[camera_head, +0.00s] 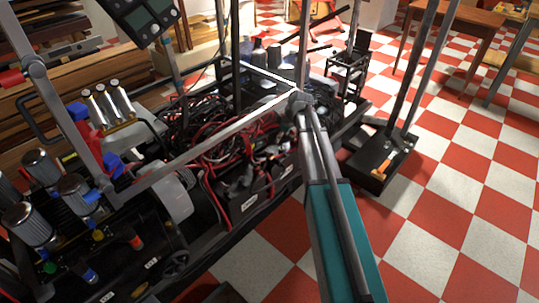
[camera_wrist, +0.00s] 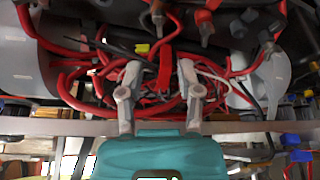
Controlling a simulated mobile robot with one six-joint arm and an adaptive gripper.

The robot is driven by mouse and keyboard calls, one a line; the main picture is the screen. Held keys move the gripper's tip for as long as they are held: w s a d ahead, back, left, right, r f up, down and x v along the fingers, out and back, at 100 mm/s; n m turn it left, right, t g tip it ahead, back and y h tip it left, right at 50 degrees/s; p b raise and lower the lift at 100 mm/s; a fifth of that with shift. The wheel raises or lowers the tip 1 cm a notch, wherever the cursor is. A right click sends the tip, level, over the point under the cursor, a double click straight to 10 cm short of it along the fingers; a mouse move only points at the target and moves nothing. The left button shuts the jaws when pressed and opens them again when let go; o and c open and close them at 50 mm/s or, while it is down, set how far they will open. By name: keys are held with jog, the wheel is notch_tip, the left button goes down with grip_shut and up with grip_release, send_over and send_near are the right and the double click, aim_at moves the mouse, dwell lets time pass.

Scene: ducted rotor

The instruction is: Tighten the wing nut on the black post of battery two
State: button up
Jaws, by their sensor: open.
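Metal posts stand along the top of the wrist view, one bare grey (camera_wrist: 158,18) and one with a red base (camera_wrist: 206,24). I cannot tell which is the black post of battery two, nor make out its wing nut clearly.
Dense red and black cables (camera_head: 215,135) fill the machine's middle. Grey frame bars (camera_head: 215,138) cross above them, and a bar (camera_wrist: 60,127) runs behind my palm in the wrist view. Upright posts rise nearby. A black tray (camera_head: 362,172) holds an orange-handled tool.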

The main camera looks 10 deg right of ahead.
aim_at(270, 152)
jog(key=shift+b+x, duration=4.2)
jog(key=shift+x, duration=0.65)
grip_shut()
jog(key=shift+a, duration=0.3)
jog(key=shift+d, duration=0.15)
